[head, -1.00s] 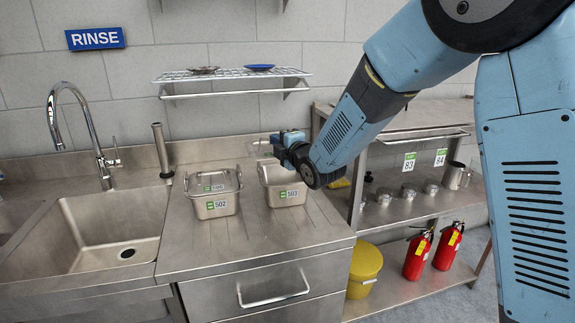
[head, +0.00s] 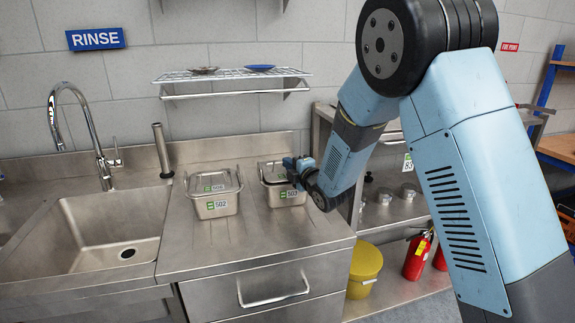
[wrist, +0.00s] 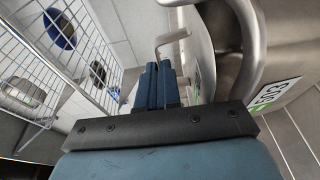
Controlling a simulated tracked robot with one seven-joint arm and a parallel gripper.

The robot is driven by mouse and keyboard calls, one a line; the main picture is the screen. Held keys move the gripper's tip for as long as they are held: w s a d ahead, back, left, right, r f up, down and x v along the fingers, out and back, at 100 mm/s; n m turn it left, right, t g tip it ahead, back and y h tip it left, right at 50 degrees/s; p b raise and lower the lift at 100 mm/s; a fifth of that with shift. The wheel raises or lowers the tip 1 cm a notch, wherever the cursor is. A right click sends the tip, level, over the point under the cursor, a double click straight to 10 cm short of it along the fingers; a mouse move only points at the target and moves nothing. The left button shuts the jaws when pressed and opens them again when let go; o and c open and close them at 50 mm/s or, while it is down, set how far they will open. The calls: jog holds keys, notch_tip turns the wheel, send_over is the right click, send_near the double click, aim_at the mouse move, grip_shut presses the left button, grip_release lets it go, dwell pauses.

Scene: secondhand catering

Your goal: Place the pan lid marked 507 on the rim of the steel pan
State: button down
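The steel pan (head: 287,196), labelled 503, stands on the steel worktop right of the other pan; its label side also shows at the right of the wrist view (wrist: 240,75). The pan lid (head: 270,171) is over the mouth of this pan, dark on top; I cannot read its number. I cannot tell whether it rests on the rim or hangs just above it. My gripper (head: 294,163) is at the pan's right side. In the wrist view its blue fingers (wrist: 158,80) are close together at the lid's bent metal handle (wrist: 172,38).
Another pan (head: 215,207), labelled 502, stands to the left with a lid (head: 212,181) on it. A sink (head: 110,235) lies further left. A wire shelf (head: 232,74) with two plates hangs above. A side shelf with canisters is at right.

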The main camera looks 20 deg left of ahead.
jog(key=shift+f, duration=0.25)
jog(key=shift+s+d+f, duration=0.1)
jog(key=shift+s+f, duration=0.15)
jog(key=shift+f, duration=0.25)
jog(key=c, duration=1.3)
grip_release()
jog(key=shift+s, duration=0.1)
jog(key=shift+c, duration=0.2)
jog(key=shift+r, duration=0.35)
jog(key=shift+s+d+r, duration=0.1)
jog(key=shift+s+d, duration=0.05)
jog(key=shift+d, duration=0.05)
jog(key=v, duration=1.1)
jog(key=shift+r, duration=0.35)
